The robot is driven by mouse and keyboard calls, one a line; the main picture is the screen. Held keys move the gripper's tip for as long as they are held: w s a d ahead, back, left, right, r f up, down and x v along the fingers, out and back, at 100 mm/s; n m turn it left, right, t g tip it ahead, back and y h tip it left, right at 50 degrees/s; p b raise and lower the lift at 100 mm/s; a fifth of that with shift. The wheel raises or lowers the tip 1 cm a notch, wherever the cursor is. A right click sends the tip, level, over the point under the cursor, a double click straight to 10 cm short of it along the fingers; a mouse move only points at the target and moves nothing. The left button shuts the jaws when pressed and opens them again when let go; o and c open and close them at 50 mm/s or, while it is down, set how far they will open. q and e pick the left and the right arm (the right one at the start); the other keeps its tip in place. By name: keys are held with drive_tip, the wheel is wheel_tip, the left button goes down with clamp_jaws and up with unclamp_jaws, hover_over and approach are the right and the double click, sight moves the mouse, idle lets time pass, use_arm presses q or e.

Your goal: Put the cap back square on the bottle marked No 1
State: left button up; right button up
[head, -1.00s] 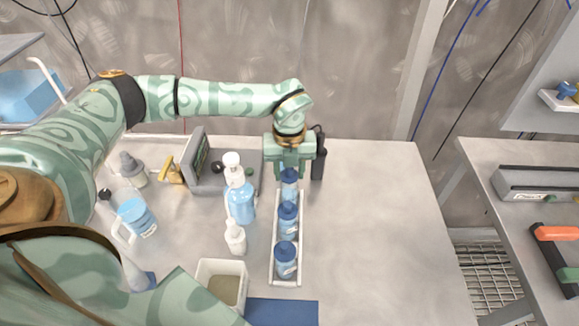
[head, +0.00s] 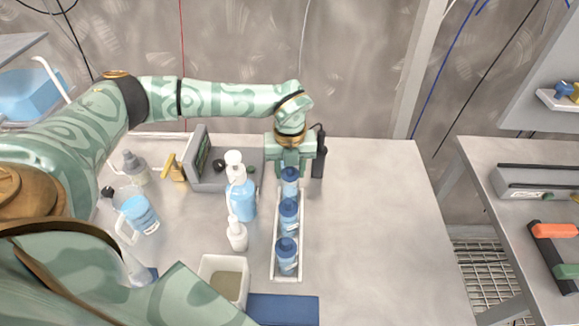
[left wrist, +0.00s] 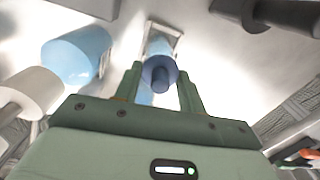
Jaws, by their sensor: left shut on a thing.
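A narrow white tray (head: 273,262) holds a row of three blue bottles with dark blue caps: a near bottle (head: 287,264), a middle bottle (head: 288,222) and a far bottle (head: 290,190). Their markings are too small to read. My left gripper (head: 290,172) is over the far end of the tray, shut on the dark blue cap (left wrist: 158,74) at the far bottle. The cap shows between the fingers in the left wrist view. I cannot tell whether it sits square or touches the neck. My right gripper is not in view.
A blue pump bottle (head: 242,200) and a small white bottle (head: 237,235) stand left of the tray. A grey device (head: 232,170) is behind them. A black object (head: 319,152) stands right of my gripper. A pale bin (head: 207,270) is at front left. The table's right side is clear.

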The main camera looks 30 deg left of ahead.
use_arm(q)
drive_tip(key=shift+s+f, duration=0.3)
drive_tip(key=shift+f, duration=0.15)
drive_tip(key=o, duration=1.6)
drive_tip(key=shift+o, duration=0.7)
drive_tip(key=shift+w, duration=0.25)
drive_tip(key=shift+r, duration=0.1)
drive_tip(key=shift+r, duration=0.15)
drive_tip(key=shift+r+p, duration=3.2)
drive_tip(key=shift+r, duration=0.3)
